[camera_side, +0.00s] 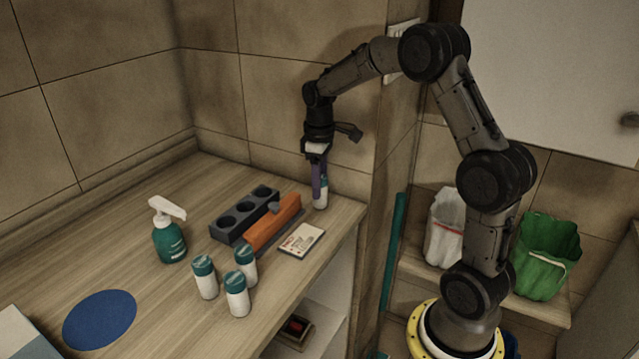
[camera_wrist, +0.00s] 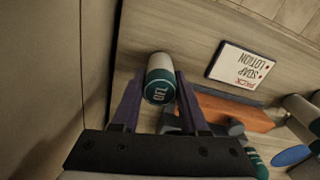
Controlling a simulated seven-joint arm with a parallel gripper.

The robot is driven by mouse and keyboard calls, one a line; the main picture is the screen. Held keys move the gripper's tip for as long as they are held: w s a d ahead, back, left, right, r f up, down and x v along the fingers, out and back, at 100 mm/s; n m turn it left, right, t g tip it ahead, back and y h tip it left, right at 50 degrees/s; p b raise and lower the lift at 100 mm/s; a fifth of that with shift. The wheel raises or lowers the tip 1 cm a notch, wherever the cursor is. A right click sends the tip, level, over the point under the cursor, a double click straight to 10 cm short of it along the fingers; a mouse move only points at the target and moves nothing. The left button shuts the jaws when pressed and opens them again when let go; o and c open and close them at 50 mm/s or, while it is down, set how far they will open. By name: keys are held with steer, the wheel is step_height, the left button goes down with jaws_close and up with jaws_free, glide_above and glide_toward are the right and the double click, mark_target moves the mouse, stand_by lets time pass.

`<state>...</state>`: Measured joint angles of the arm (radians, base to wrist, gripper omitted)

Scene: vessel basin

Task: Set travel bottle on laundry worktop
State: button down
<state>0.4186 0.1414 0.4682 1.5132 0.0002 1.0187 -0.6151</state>
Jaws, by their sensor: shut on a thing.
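A white travel bottle with a teal cap sits between the fingers of my gripper (camera_side: 319,176). In the side view, the bottle (camera_side: 321,196) is roughly upright at the back right of the laundry worktop (camera_side: 150,300); I cannot tell whether its base touches the surface. In the wrist view, the bottle (camera_wrist: 160,80) lies between the two purple fingers, with lettering on its cap. My gripper is shut on it. Three similar bottles stand at the front of the worktop: one on the left (camera_side: 205,278), one behind (camera_side: 246,265), one in front (camera_side: 237,296).
A dark rack with round holes (camera_side: 231,231) and an orange block (camera_side: 270,226) lie left of my gripper. A lettered card (camera_side: 302,240) lies nearer the edge. A teal pump bottle (camera_side: 169,240) and blue disc (camera_side: 100,319) are further left. A tiled wall (camera_side: 285,90) stands close behind.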

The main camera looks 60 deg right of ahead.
steer(key=shift+f, duration=0.1)
steer(key=shift+c, duration=2.1)
jaws_free()
